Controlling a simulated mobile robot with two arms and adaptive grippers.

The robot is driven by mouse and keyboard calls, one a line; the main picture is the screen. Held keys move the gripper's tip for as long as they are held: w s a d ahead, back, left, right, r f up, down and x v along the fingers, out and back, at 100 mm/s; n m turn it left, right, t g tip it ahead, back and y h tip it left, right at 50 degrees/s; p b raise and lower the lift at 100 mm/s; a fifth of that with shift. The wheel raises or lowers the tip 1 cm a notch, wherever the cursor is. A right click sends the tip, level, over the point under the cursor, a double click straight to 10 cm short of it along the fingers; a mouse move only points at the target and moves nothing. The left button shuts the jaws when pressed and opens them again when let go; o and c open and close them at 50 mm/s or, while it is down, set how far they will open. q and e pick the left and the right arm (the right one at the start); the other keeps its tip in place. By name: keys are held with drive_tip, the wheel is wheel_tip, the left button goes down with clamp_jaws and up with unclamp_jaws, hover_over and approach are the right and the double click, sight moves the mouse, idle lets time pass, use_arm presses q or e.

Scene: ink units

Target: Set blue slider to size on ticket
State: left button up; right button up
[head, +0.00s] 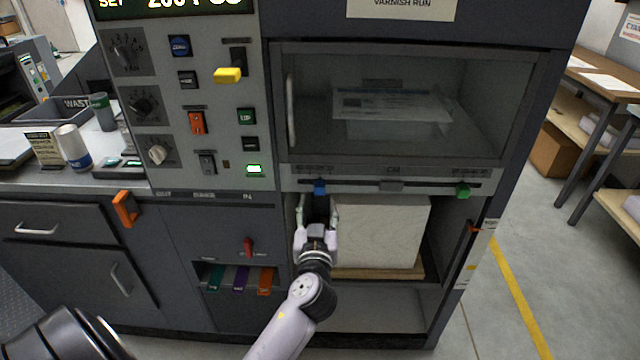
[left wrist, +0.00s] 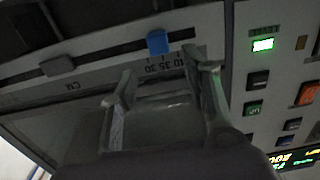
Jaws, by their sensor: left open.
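The blue slider (head: 320,188) sits near the left end of a dark slot on the rail below the glass window. It also shows in the left wrist view (left wrist: 158,42), beside upside-down scale marks. My left gripper (head: 317,205) is just below it, fingers spread and pointing up at the rail. In the left wrist view the open fingers (left wrist: 162,80) have nothing between them, and the slider lies beyond their tips. A small printed card (head: 43,148), possibly the ticket, stands on the left counter; its text is too small to read. My right gripper is out of view.
A grey slider (head: 391,185) and a green slider (head: 462,190) share the rail. A white paper block (head: 385,232) fills the bay behind my left gripper. A control panel with a yellow lever (head: 228,75) and several buttons stands left. Open floor lies right.

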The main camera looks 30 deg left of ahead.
sight(319, 189)
use_arm(q)
drive_tip(key=p+x, duration=0.1)
drive_tip(key=x, duration=0.6)
drive_tip(key=shift+w+a, duration=0.1)
drive_tip(key=shift+w, duration=0.05)
drive_tip(key=shift+c, duration=0.4)
clamp_jaws()
drive_tip(key=shift+f, duration=0.1)
